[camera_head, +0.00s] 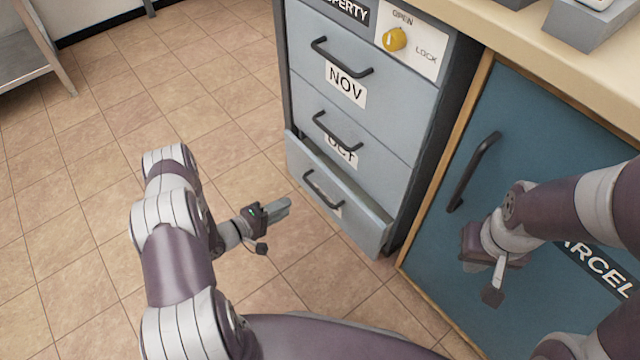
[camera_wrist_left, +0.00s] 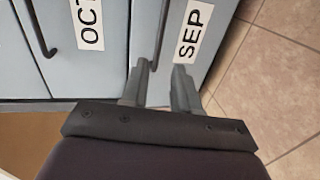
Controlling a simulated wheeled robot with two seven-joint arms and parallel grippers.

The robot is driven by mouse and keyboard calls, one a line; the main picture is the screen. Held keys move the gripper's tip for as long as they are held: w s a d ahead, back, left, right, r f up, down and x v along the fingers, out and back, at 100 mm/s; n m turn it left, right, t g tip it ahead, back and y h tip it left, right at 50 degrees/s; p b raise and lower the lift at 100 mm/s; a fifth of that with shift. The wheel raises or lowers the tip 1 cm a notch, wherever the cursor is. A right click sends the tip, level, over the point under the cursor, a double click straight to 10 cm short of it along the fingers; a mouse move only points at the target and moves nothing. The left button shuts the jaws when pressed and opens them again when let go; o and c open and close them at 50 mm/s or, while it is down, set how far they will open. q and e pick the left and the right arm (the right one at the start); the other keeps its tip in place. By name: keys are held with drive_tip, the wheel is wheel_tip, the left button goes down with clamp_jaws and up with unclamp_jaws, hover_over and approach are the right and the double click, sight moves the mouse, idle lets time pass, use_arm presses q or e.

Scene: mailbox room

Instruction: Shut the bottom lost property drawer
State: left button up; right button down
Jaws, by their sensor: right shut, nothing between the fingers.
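The bottom drawer (camera_head: 365,222) of the grey lost property cabinet stands partly pulled out, with its front ahead of the drawers above. It has a dark bar handle (camera_head: 322,194). In the left wrist view, its SEP label (camera_wrist_left: 190,32) and handle (camera_wrist_left: 160,38) show just beyond the fingers. My left gripper (camera_head: 284,207) is a little to the left of the drawer front, pointing at it. Its fingers (camera_wrist_left: 161,80) are apart with nothing held between them. My right gripper (camera_head: 494,290) is shut and empty, in front of the blue parcel door.
The OCT drawer (camera_head: 355,125) and NOV drawer (camera_head: 350,72) above are closed. A yellow knob (camera_head: 395,39) sits at the cabinet top. The blue parcel door (camera_head: 505,110) is to the right under a counter (camera_head: 545,50). Tiled floor (camera_head: 90,170) lies open to the left.

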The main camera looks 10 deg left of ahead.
use_arm(q)
drive_tip(key=b, duration=0.6)
approach(327, 183)
drive_tip(key=w+d+f, duration=0.3)
drive_tip(key=w, duration=0.1)
drive_tip(key=shift+w+d+r, duration=0.15)
drive_tip(key=shift+w+d, duration=0.2)
drive_tip(key=shift+w, duration=0.05)
clamp_jaws()
drive_tip(key=x, duration=0.2)
drive_tip(key=b+x, duration=0.1)
drive_tip(key=x, duration=0.1)
drive_tip(key=shift+r, duration=0.35)
drive_tip(key=shift+w+r, duration=0.15)
